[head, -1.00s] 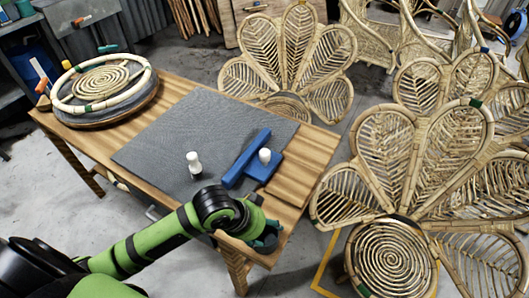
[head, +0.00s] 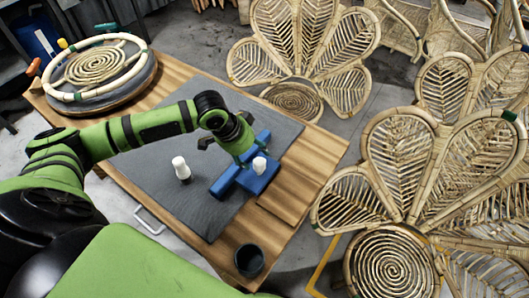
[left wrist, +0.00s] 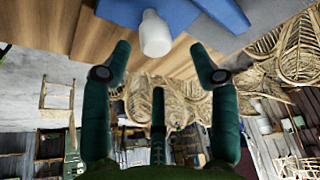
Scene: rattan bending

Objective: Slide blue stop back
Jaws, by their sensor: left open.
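The blue stop (head: 229,180) is a long bar with a flat block and an upright white knob (head: 260,165). It sits on the grey mat (head: 150,168), near the mat's right edge. My left gripper (head: 247,155) is open, just above and behind the knob, and hides part of the stop. In the left wrist view the two green fingers stand apart, with the white knob (left wrist: 155,35) in the gap between them near the top. The blue stop (left wrist: 185,12) shows behind it. I cannot tell whether a finger touches the knob. My right gripper is not in view.
A second white knob (head: 181,168) stands on the mat left of the stop. A dark cup (head: 249,260) is at the wooden table's (head: 300,185) front corner. A round rattan frame (head: 98,72) lies at the far left. Rattan chairs (head: 400,165) stand beyond the right edge.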

